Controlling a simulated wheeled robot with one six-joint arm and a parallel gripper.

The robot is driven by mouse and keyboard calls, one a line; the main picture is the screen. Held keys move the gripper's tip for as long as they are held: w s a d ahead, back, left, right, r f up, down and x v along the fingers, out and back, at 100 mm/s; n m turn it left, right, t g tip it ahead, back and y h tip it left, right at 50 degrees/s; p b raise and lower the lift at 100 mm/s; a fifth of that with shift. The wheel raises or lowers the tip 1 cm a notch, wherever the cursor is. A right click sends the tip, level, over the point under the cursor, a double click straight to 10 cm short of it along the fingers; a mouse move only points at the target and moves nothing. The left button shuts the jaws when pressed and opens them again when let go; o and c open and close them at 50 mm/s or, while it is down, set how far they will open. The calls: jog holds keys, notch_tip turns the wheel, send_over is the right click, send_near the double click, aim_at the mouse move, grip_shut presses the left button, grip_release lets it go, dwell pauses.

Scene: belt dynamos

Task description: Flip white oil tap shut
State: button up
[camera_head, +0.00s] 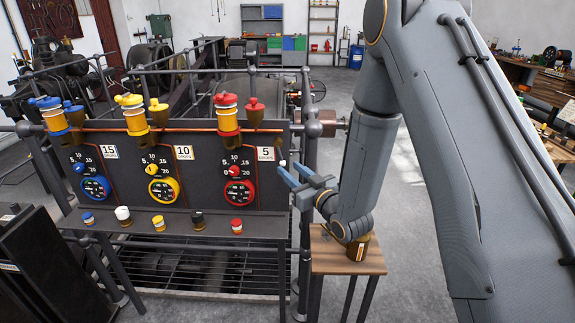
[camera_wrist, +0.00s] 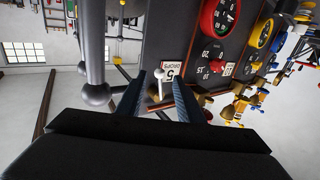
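The white oil tap (camera_head: 282,163) shows as a small white knob at the right end of the dark panel, beside the label reading 5 drops. In the wrist view the white knob on its thin stem (camera_wrist: 158,74) appears between my two fingers. My gripper (camera_head: 294,173) is just below and right of the knob, with its blue fingers apart and nothing held. In the wrist view my open gripper (camera_wrist: 160,98) points at the panel. I cannot tell whether a finger touches the tap.
The panel (camera_head: 213,194) carries blue, yellow and red gauges with oilers above. Small jars, including a white-capped one (camera_head: 122,213), stand on the ledge. A grey post (camera_wrist: 95,45) is close left of my gripper in the wrist view. A wooden stand (camera_head: 335,262) holds a brown can (camera_head: 357,248).

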aim_at(281, 156)
jog(key=shift+p+x, duration=0.3)
jog(key=shift+x, duration=1.1)
grip_shut()
jog(key=shift+a+f+m+t+y+b, duration=0.15)
jog(key=shift+a+m+t+b, duration=0.3)
jog(key=shift+m+b, duration=0.5)
jog(key=shift+a+f+m+t+y+b, duration=0.2)
jog(key=shift+a+m+t+b, duration=0.3)
jog(key=shift+b, duration=0.7)
grip_release()
jog(key=shift+d, duration=0.1)
